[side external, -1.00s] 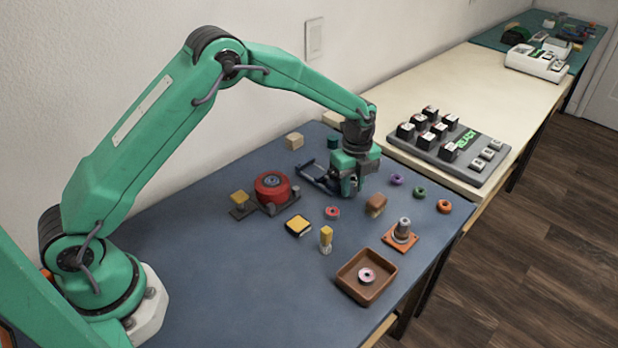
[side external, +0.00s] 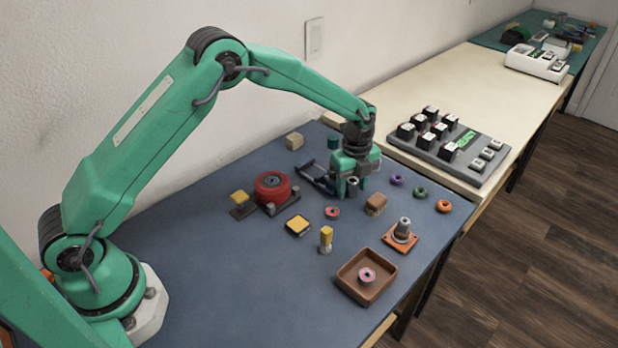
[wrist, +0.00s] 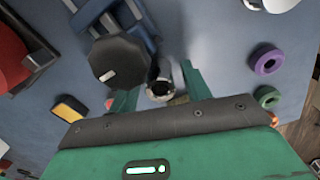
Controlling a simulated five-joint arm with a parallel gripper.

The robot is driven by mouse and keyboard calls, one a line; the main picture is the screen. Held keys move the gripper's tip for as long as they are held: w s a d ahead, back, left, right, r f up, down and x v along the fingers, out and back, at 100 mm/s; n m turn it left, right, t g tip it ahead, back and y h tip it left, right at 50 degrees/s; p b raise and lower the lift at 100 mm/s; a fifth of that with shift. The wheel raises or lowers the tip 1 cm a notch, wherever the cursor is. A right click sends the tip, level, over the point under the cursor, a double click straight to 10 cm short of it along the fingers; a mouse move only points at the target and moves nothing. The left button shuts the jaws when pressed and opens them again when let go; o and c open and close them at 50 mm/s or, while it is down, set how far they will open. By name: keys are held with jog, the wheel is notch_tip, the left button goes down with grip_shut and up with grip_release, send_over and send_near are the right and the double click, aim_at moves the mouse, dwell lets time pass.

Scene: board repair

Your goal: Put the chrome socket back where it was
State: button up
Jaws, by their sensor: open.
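The chrome socket (side external: 352,187) is a small grey metal cylinder standing upright under my gripper, beside the blue rack. In the wrist view its shiny open rim (wrist: 159,91) shows between my two green fingers. My gripper (side external: 353,189) is open around the socket, with a finger on either side; I cannot tell whether either finger touches it. The blue rack (side external: 316,178) lies just left of the gripper, and its bars show at the top of the wrist view (wrist: 145,28). The foot of the socket is hard to see.
A red spool (side external: 272,186) is to the left. A brown block (side external: 376,204) and several coloured rings are to the right. An orange plate (side external: 392,243) bears a grey post. A brown tray (side external: 348,285) holds a pink ring. The front left mat is clear.

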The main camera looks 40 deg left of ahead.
aim_at(353, 180)
notch_tip(353, 180, up, 11)
jog(key=shift+r, duration=0.55)
dwell(0.6)
jog(key=s+a+r+n+t, duration=0.2)
jog(key=s+a+r+n, duration=0.1)
jog(key=s+r+n, duration=0.4)
jog(key=s+a+r+n+t, duration=0.1)
jog(key=s+a+r+n, duration=0.25)
jog(key=s+r, duration=0.45)
jog(key=s+a+f+n+t, duration=0.1)
jog(key=s+n, duration=0.4)
jog(key=s, duration=0.4)
jog(key=s+a+f+n+t, duration=0.1)
jog(key=s+a+f+n, duration=0.1)
jog(key=s+n, duration=0.4)
jog(key=shift+s+t, duration=0.3)
jog(key=shift+s, duration=1.2)
